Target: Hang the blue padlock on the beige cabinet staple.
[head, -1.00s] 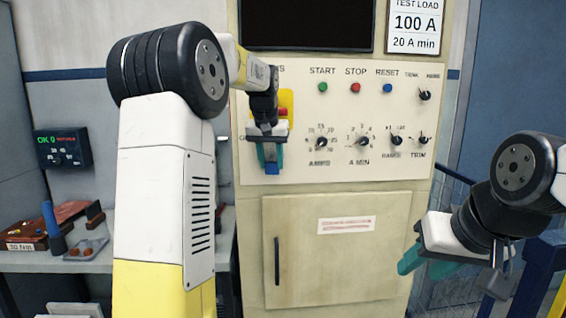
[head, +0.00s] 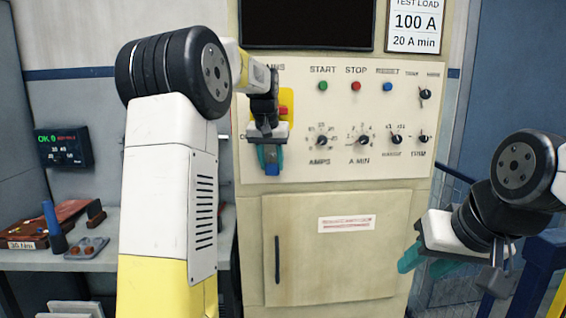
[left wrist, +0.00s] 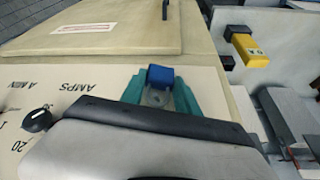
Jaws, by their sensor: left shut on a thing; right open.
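The beige cabinet (head: 330,200) stands ahead of me with a control panel on its front. My left gripper (head: 270,160) is in front of the panel's left part, pointing down, its teal fingers shut on the blue padlock (head: 271,169). The padlock also shows in the left wrist view (left wrist: 160,77) between the teal fingertips (left wrist: 158,92), with a greyish round shape just behind it that I cannot make out. The staple is not clearly visible; the gripper covers that part of the panel. My right gripper (head: 424,262) is open and empty at the lower right, apart from the cabinet.
A red and yellow switch (head: 284,108) is partly behind my left gripper. Several knobs and buttons lie to its right. A closed door (head: 330,255) with a dark handle is below. A bench (head: 90,255) with tools stands at the left.

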